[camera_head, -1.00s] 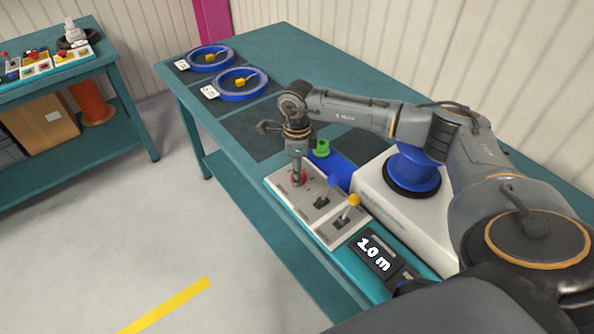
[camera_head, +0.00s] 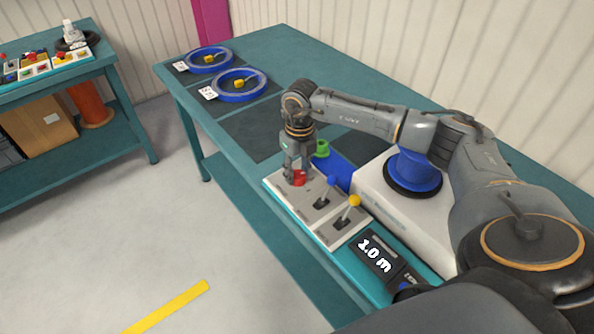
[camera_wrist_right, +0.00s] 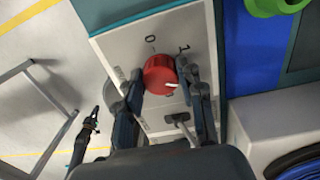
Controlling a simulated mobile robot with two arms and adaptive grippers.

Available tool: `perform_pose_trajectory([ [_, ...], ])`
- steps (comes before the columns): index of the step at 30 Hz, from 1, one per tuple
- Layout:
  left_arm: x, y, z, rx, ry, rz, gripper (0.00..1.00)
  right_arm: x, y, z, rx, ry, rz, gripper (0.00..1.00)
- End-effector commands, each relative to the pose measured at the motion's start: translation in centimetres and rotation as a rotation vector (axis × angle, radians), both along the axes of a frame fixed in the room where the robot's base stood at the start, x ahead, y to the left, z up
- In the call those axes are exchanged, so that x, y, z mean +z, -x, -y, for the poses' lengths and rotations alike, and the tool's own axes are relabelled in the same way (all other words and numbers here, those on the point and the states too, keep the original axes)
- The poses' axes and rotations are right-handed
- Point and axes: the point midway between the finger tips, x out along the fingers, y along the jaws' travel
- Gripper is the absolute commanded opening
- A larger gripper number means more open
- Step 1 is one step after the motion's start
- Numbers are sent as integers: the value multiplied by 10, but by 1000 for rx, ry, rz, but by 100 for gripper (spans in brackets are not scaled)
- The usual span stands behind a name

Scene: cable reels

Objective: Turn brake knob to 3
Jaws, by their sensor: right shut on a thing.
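The red brake knob (camera_head: 299,178) is on the grey control panel (camera_head: 322,217) at the table's front edge. In the right wrist view the knob (camera_wrist_right: 160,75) sits between the two fingers of my right gripper (camera_wrist_right: 163,82), which is shut on it. The white mark on the knob points to the lower right in that view. A printed 0 and a printed 1 show beyond the knob; other numbers are not seen. In the head view my right gripper (camera_head: 298,176) reaches down onto the knob.
A display (camera_head: 375,253) reads 1.0 m. A blue reel (camera_head: 415,172) sits on a white machine behind. Blue rings (camera_head: 239,85) lie at the table's far end.

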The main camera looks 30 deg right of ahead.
Motion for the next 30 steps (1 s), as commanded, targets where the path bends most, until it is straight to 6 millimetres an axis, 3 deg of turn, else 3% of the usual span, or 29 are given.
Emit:
perform_pose_trajectory([
  [30, 6, 1, 0, 1, 0, -2, 0, 1, 2, 3, -929, 0, 0, 6],
])
